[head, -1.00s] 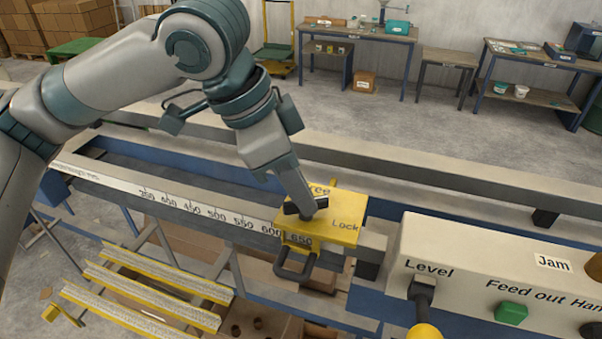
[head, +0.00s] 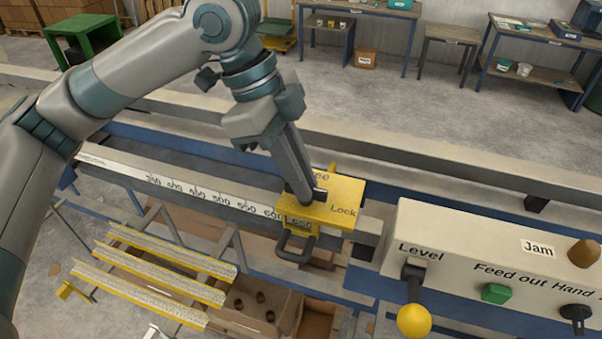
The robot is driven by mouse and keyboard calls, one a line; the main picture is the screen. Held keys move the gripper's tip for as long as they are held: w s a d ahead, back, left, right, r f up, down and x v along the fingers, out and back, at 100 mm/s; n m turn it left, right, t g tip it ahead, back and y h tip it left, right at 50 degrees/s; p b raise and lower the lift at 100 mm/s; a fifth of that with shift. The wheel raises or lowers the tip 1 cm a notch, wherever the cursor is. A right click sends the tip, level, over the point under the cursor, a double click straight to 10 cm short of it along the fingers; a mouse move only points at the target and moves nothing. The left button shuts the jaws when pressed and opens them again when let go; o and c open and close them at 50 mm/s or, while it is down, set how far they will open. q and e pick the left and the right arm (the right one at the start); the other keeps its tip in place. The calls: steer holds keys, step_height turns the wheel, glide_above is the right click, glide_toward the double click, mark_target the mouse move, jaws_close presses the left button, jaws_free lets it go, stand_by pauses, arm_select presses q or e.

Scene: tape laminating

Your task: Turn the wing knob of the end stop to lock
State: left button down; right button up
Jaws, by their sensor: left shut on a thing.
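The yellow end stop (head: 338,197) sits on the scaled rail (head: 190,187), at the rail's right end. Its top carries the words "Free", partly covered, and "Lock". A black handle (head: 294,251) hangs at its front. My left gripper (head: 308,196) reaches down onto the end stop's top and is shut on the dark wing knob (head: 320,194), between the two words. Most of the knob is hidden by the fingers, so its exact angle is hard to tell. My right gripper is not in view.
A control box (head: 460,250) stands right of the end stop, with a yellow-knobbed lever (head: 414,320), a green button (head: 496,293) and a black switch. Yellow-edged slats (head: 150,280) and a cardboard box lie below the rail at left. Work tables stand far back.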

arm_select(q)
steer(key=c, duration=1.8)
jaws_free()
steer(key=shift+w+a+r+b, duration=0.15)
steer(key=shift+r+b, duration=0.15)
steer(key=shift+r, duration=0.15)
steer(key=b+v, duration=0.5)
steer(key=v, duration=1.1)
steer(key=shift+r, duration=0.2)
steer(key=shift+a, duration=0.1)
